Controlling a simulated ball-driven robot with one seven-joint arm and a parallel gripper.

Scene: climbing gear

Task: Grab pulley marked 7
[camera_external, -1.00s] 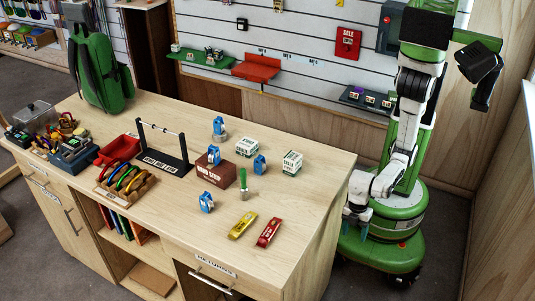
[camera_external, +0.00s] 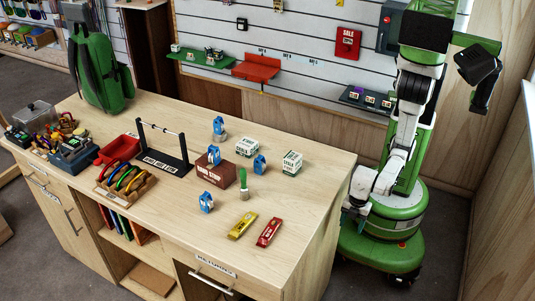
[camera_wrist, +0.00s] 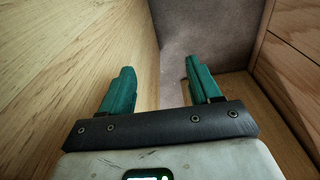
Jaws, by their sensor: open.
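Several blue-and-silver pulleys are on the wooden counter in the external view. One pulley (camera_external: 219,128) is toward the back, one (camera_external: 214,156) is at the brown box, one (camera_external: 259,164) is right of that box, and one (camera_external: 206,202) is nearer the front. Their numbers are too small to read, so I cannot tell which is marked 7. My gripper (camera_wrist: 158,85) shows two teal fingers spread apart with nothing between them in the wrist view. In the external view my wrist is low beside the counter's right end, away from all the pulleys.
The brown box (camera_external: 216,175), white boxes (camera_external: 291,163), a green-handled brush (camera_external: 243,185), and yellow (camera_external: 242,226) and red (camera_external: 268,232) packets lie around the pulleys. A black bar stand (camera_external: 165,161) is left of them. The counter (camera_external: 310,205) is bare at its right end.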

